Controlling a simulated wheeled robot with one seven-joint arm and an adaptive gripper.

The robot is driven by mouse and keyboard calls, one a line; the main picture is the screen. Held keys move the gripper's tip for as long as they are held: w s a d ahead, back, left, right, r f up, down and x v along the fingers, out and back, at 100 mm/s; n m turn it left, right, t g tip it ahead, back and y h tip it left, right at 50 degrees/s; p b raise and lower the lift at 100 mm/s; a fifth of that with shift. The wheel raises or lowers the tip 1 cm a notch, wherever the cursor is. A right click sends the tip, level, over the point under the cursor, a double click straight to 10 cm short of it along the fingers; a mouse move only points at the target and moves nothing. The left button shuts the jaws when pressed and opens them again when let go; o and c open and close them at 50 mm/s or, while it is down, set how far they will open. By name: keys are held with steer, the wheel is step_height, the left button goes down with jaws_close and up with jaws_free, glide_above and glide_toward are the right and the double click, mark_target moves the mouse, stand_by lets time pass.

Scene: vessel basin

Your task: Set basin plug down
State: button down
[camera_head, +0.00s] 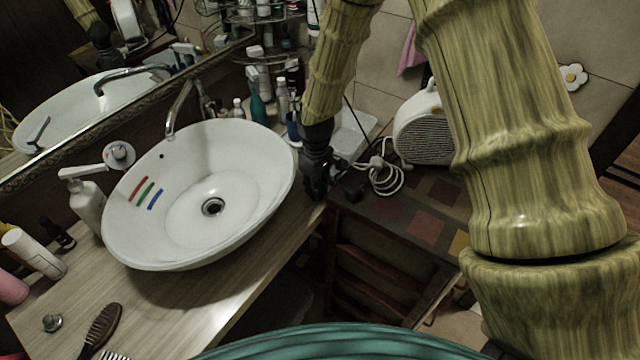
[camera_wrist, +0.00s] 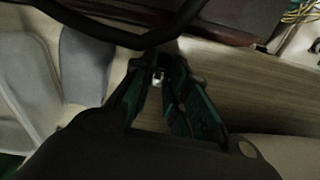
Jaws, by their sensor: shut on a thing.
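My gripper (camera_head: 317,188) points down at the right end of the wooden counter, just right of the white basin. In the wrist view my gripper (camera_wrist: 158,82) has its dark green fingers closed on a small shiny metal piece, which I take to be the basin plug (camera_wrist: 158,76). Most of the plug is hidden by the fingers, and the head view does not show it. I cannot tell whether it touches the counter. The white basin (camera_head: 240,160) stands on the counter (camera_head: 190,310), with its drain (camera_head: 213,206) uncovered.
A soap dispenser (camera_head: 88,205) stands left of the basin. A small metal thing (camera_head: 52,322) and a brown hairbrush (camera_head: 102,326) lie at the counter's front left. Bottles (camera_head: 258,95) crowd behind the basin. A white heater (camera_head: 425,130) and coiled cable (camera_head: 386,178) are to the right.

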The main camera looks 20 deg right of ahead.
steer(key=shift+f, duration=0.1)
steer(key=c, duration=1.4)
jaws_free()
steer(key=shift+r+b, duration=1.9)
steer(key=shift+r, duration=4.25)
